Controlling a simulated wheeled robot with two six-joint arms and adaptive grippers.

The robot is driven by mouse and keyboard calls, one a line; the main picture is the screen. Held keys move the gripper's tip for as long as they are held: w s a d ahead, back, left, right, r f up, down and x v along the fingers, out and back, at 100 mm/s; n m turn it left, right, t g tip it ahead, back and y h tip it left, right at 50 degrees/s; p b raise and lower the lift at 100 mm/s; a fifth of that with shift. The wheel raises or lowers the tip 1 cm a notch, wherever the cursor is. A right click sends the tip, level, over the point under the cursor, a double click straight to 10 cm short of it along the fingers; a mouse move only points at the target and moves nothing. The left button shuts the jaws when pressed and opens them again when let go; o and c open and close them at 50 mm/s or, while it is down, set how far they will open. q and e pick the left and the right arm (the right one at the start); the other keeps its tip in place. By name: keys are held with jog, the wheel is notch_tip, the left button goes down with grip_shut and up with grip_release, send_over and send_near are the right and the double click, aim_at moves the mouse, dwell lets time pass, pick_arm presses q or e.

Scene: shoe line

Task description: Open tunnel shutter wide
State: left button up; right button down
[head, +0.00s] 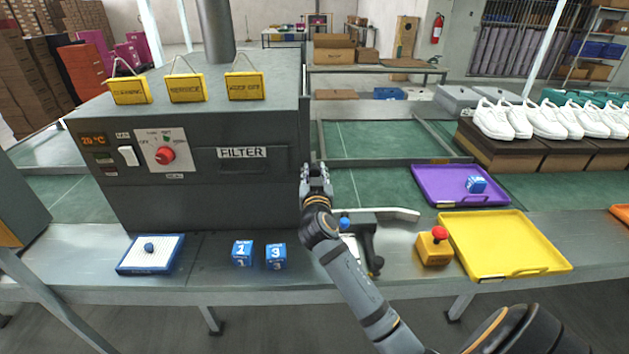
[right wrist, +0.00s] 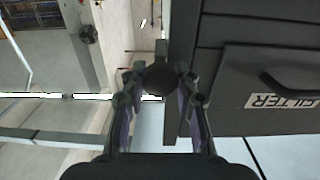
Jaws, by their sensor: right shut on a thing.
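The grey tunnel machine (head: 200,200) stands on the left of the bench, with a red dial and a FILTER drawer on its front. Its right end, where the shutter would show, faces away and is mostly hidden in the head view. My right gripper (head: 316,176) is at the machine's right front edge. In the right wrist view my right gripper (right wrist: 158,82) is shut on a dark round knob (right wrist: 160,79), just beside the dark machine wall (right wrist: 225,45). How far the shutter stands open cannot be told. My left gripper is not in view.
A dark stand with a white lever (head: 385,213) is right of my right forearm. A red-button box (head: 434,250), a yellow tray (head: 500,243) and a purple tray (head: 435,190) lie further right. Numbered blue cubes (head: 243,254) and a white-topped pad (head: 135,262) lie in front.

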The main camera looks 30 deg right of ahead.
notch_tip(320, 180, up, 7)
jog(key=p, duration=0.3)
jog(key=shift+f, duration=0.2)
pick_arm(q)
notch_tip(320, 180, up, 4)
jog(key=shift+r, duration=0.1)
pick_arm(e)
jog(key=c, duration=1)
grip_release()
jog(key=shift+f, duration=0.1)
jog(key=shift+s+a, duration=0.15)
jog(key=shift+s, duration=0.05)
jog(key=v, duration=0.7)
